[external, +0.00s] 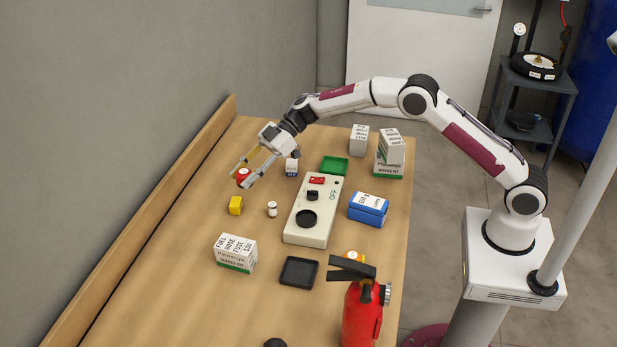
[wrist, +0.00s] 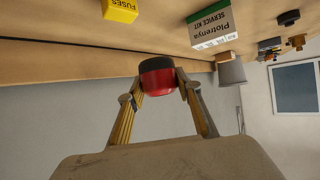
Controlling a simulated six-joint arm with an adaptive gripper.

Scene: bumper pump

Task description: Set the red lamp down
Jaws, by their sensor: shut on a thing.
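The red lamp (external: 243,175) is small and round, and it is between the fingertips of my gripper (external: 247,168) near the far left side of the table. In the wrist view the red lamp (wrist: 158,82) has a red body and a black end. The two fingers of my gripper (wrist: 160,88) are shut on its sides. In the wrist view the lamp looks clear of the wooden table (wrist: 60,60). The external view does not clearly show its height above the table.
A grey control box (external: 312,232), green tray (external: 334,166), black tray (external: 299,271) and red extinguisher (external: 362,315) are also on the table. A wooden ledge (external: 165,200) runs along the left edge.

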